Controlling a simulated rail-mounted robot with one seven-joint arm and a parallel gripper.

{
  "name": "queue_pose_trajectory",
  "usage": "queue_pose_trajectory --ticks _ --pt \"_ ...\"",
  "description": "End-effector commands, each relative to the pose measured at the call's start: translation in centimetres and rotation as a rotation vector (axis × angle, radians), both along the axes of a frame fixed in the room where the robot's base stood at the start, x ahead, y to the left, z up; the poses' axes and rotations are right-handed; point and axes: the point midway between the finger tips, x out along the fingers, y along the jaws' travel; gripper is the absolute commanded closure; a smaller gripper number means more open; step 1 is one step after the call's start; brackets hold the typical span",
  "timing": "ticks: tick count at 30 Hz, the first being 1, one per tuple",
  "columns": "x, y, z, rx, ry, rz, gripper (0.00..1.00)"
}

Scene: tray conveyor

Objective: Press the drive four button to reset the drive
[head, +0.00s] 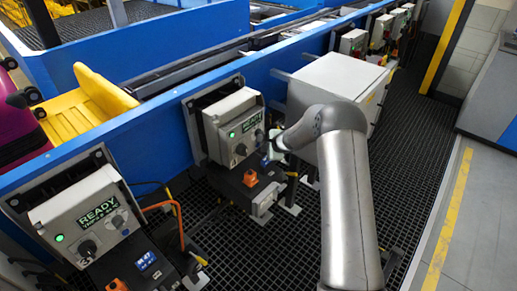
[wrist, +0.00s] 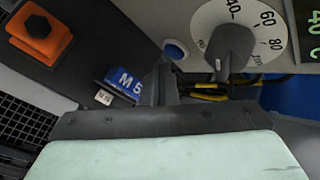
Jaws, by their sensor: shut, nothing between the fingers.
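A grey drive box (head: 233,128) with a lit READY display (head: 251,122) and a green lamp stands at the middle of the rail. My gripper (head: 266,148) is at its right edge in the head view. In the wrist view my gripper (wrist: 165,82) is shut and empty. Its dark fingers point toward a round blue button (wrist: 175,49), which lies just beyond the tips; I cannot tell whether they touch. A dark dial knob (wrist: 229,48) on a white scale sits right of the button. A drive number is not clearly readable here.
Below the box is a dark unit with an orange part (head: 250,178), also in the wrist view (wrist: 40,33), beside a blue M 5 label (wrist: 127,82). Another READY box (head: 93,218) stands at near left. A large white cabinet (head: 338,78) is close behind my arm.

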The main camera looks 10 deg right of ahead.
Motion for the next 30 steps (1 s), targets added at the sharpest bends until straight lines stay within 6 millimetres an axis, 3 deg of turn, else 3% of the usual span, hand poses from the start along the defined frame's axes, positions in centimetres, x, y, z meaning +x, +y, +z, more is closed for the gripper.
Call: queue_pose_trajectory --ticks 11,24,30 --pt "-0.2 -0.3 -0.1 0.0 0.001 -0.001 1.0" --pt "-3.2 -3.1 -0.3 -0.002 0.0 -0.002 1.0" --pt "-3.9 -3.5 -0.1 -0.002 0.001 0.0 1.0"
